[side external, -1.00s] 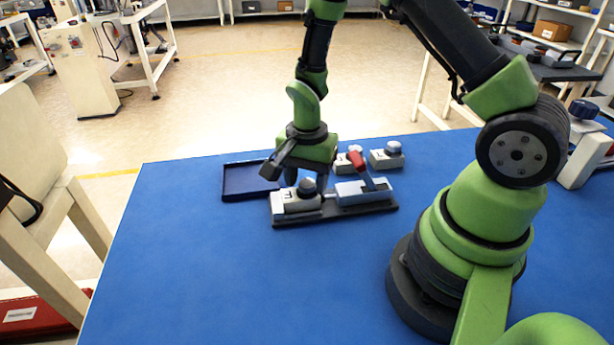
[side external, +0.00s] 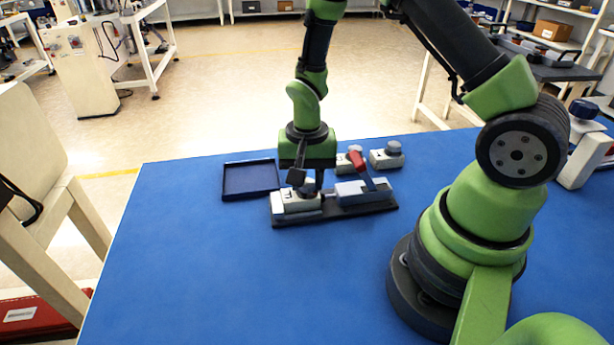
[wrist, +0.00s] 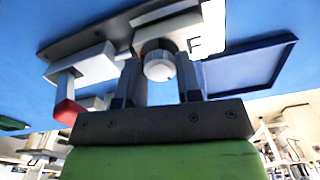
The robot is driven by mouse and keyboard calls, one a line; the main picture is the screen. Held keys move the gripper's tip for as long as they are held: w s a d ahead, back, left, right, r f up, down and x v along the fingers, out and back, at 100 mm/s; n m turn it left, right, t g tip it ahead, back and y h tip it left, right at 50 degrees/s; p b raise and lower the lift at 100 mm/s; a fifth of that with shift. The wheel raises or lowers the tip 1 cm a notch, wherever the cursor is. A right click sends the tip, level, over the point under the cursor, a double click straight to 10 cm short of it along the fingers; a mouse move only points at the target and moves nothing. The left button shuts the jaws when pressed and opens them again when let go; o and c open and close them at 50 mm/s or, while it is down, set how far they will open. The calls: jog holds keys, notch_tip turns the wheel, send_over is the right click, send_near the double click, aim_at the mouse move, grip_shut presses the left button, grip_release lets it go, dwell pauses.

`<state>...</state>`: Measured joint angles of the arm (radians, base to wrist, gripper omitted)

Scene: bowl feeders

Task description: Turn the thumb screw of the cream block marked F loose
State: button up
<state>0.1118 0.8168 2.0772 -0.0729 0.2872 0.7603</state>
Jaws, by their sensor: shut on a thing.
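The cream block marked F (side external: 296,203) sits on the left end of a dark base plate (side external: 345,211). In the wrist view the block (wrist: 200,36) shows its letter F, and its round thumb screw (wrist: 159,67) stands between my two fingers. My gripper (side external: 307,186) points down over the block and is shut on the thumb screw. In the side view the fingers and wrist partly hide the screw.
A grey clamp piece with a red handle (side external: 357,161) stands on the right of the same plate. Two more small blocks with knobs stand behind, one of them at the right (side external: 387,157). An empty dark blue tray (side external: 251,194) lies behind left. The front of the blue table is clear.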

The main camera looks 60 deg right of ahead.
aim_at(307, 183)
jog(key=n, duration=0.5)
jog(key=shift+n, duration=0.3)
jog(key=n, duration=0.5)
jog(key=shift+n, duration=0.4)
jog(key=o, duration=0.9)
jog(key=shift+o, duration=0.2)
notch_tip(307, 183, up, 10)
